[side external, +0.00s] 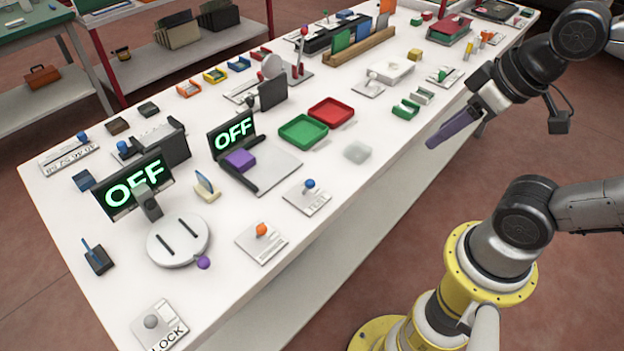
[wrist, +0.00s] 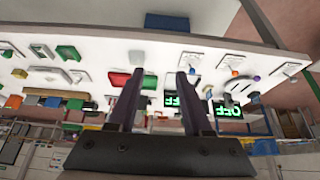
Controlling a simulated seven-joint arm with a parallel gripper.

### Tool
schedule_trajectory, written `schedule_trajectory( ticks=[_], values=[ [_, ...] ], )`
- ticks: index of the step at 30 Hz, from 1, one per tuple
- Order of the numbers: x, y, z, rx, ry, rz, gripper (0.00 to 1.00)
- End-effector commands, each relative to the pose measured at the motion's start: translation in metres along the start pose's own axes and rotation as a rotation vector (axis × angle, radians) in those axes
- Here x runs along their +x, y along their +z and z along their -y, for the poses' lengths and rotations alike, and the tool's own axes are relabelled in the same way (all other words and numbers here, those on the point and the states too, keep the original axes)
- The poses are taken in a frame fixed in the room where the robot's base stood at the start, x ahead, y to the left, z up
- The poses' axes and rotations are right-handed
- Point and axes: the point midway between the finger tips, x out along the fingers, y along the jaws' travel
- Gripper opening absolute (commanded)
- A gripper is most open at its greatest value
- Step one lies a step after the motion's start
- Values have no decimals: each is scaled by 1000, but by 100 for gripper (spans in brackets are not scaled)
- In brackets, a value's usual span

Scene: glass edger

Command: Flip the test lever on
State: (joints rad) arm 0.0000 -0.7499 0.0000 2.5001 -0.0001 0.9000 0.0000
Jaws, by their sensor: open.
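A small plate with a blue-knobbed lever (side external: 310,184) lies near the table's front edge, right of the orange-knobbed lever (side external: 262,230). Its lettering is small and seems to read TEST. I cannot make out its switch position. Two dark screens, one at left (side external: 136,186) and one at centre (side external: 233,134), show OFF in green. My gripper (side external: 434,142) is open and empty, with purple fingers, beyond the table's front edge to the right of the blue-knobbed lever and well apart from it. In the wrist view its two fingers (wrist: 160,78) stand apart with nothing between them.
A round grey disc (side external: 180,250) with a purple knob and a LOCK plate (side external: 160,330) are at the front left. Green (side external: 303,130) and red (side external: 331,111) trays lie behind a clear block (side external: 357,152). The table's front strip near the blue-knobbed lever is mostly free.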

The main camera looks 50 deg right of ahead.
Motion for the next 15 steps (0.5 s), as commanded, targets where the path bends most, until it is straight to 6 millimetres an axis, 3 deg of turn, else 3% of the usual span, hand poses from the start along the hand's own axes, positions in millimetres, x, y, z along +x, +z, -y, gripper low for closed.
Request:
schedule_trajectory(
  ticks=[1,5,9,15],
  values=[
    [0,0,0,0,0,0,45],
    [-2,-6,5,11,-23,-16,21],
    [4,-30,22,91,-107,3,0],
    [47,-70,35,310,-216,129,0]
  ],
)
